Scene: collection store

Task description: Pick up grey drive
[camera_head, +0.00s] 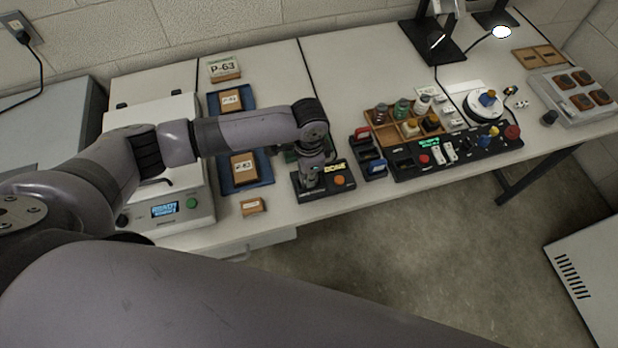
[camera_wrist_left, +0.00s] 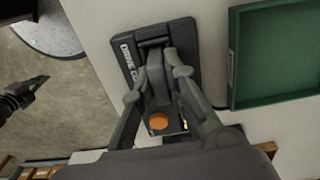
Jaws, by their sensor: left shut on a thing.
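My left gripper (camera_head: 311,183) points down over a black dock with an orange button (camera_head: 339,181) and a yellow-lit label, near the table's front edge. In the left wrist view the dock (camera_wrist_left: 185,40) carries white lettering beginning "DRIVE". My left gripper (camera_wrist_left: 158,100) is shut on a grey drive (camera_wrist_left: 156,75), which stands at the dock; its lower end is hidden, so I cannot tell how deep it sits. A dark gripper-like part, probably my right gripper (camera_wrist_left: 22,95), shows at the left edge of the left wrist view; its jaws are unclear.
A green tray (camera_wrist_left: 234,62) lies beside the dock. Blue trays (camera_head: 263,183) with labelled boxes and a white machine (camera_head: 172,213) stand to the left. A small rack with red and blue items (camera_head: 375,168) and a black control panel (camera_head: 467,151) stand to the right.

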